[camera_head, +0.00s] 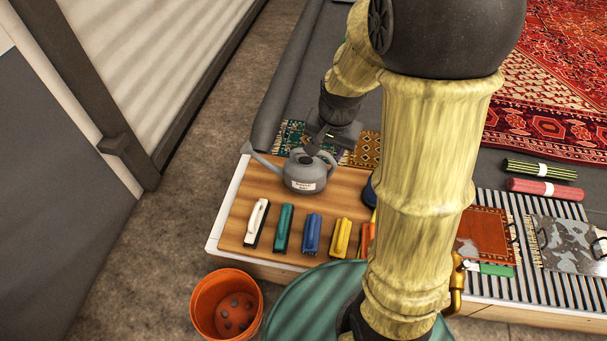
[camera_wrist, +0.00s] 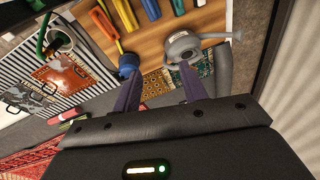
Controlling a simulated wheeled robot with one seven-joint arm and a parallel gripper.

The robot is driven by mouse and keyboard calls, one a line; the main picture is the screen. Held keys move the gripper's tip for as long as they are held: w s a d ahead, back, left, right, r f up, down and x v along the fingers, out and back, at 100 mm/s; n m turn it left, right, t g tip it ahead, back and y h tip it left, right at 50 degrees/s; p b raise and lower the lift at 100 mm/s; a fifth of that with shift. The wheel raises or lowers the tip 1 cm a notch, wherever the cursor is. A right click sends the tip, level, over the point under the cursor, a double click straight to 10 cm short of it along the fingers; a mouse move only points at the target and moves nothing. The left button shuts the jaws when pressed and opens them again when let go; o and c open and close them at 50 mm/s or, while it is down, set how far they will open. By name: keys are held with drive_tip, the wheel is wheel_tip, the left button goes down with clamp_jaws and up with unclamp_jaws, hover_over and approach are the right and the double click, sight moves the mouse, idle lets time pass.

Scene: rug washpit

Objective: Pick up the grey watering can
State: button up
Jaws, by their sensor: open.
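The grey watering can (camera_head: 305,174), with a white label on its body, stands upright on the wooden board (camera_head: 232,222) near its back edge. Its spout points left in the head view. In the wrist view the can (camera_wrist: 182,48) is ahead of the fingertips, a little right of centre, with its spout to the right. My gripper (camera_wrist: 161,82) is open and nothing is between its fingers. In the head view my gripper (camera_head: 318,143) is just above and behind the can's top; I cannot tell whether it touches. My arm hides the board's right part.
White, green, blue and yellow-handled brushes (camera_head: 311,235) line the board's front. A blue object (camera_wrist: 128,65) stands beside the can. Patterned rug samples (camera_head: 367,149) lie behind. An orange bucket (camera_head: 206,305) stands on the floor, and a slatted rack (camera_head: 497,283) is at right.

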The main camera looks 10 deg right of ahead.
drive_tip(key=w+a+f+m+b, duration=0.1)
drive_tip(key=w+f+m+b, duration=0.1)
drive_tip(key=w+f+m, duration=0.5)
drive_tip(key=w+f+m+h+b, duration=0.1)
drive_tip(key=w+f+m, duration=0.7)
drive_tip(key=w, duration=0.8)
drive_tip(key=shift+a+m+b, duration=0.3)
drive_tip(key=shift+a+b, duration=0.1)
drive_tip(key=shift+b, duration=0.3)
drive_tip(key=shift+f, duration=0.1)
drive_tip(key=b+x, duration=0.2)
drive_tip(key=x, duration=1)
drive_tip(key=shift+b, duration=0.3)
drive_tip(key=b+x, duration=0.1)
drive_tip(key=x, duration=0.4)
drive_tip(key=shift+w+f+b, duration=0.1)
drive_tip(key=shift+w+b, duration=0.15)
drive_tip(key=shift+b, duration=0.05)
